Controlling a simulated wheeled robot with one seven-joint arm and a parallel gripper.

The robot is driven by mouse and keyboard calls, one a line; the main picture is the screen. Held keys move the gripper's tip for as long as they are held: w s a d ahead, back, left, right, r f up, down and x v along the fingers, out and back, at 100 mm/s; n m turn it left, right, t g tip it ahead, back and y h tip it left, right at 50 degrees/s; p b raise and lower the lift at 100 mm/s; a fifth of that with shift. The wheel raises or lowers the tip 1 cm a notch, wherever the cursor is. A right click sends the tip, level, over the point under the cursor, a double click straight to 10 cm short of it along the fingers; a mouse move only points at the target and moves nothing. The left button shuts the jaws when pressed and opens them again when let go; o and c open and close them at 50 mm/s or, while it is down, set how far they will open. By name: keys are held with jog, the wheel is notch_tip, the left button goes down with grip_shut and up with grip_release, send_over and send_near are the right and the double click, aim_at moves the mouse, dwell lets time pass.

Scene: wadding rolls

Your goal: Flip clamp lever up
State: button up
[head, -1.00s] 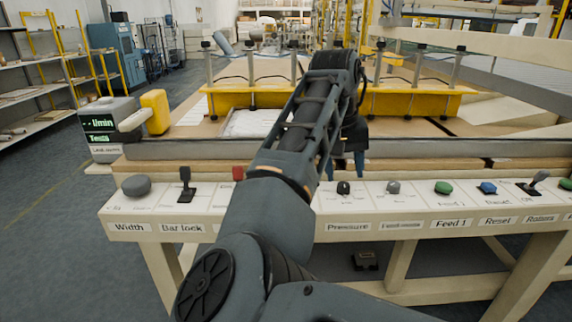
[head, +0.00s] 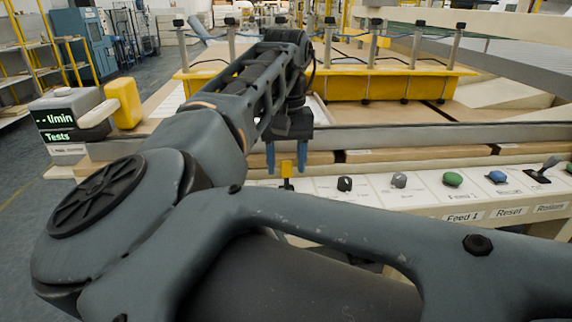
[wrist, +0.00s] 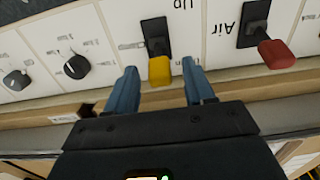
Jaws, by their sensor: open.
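A lever with a yellow grip (wrist: 159,70) on a black slotted base (wrist: 155,32) sits on the white control panel. Upside-down lettering "Up" is beside the base, and a partly hidden label is near the grip's tip. No "clamp" label is readable. My gripper (wrist: 159,68) is open, with one blue finger on each side of the yellow grip and visible gaps on both sides.
A red-gripped lever (wrist: 276,54) marked "Air" stands close to the right in the wrist view. Black (wrist: 76,66) and grey (wrist: 16,80) knobs are to the left. Green (head: 453,179) and blue (head: 496,176) buttons lie farther along the panel. A wooden edge runs behind it.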

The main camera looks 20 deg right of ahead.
jog(key=shift+f, duration=0.35)
jog(key=shift+c, duration=0.5)
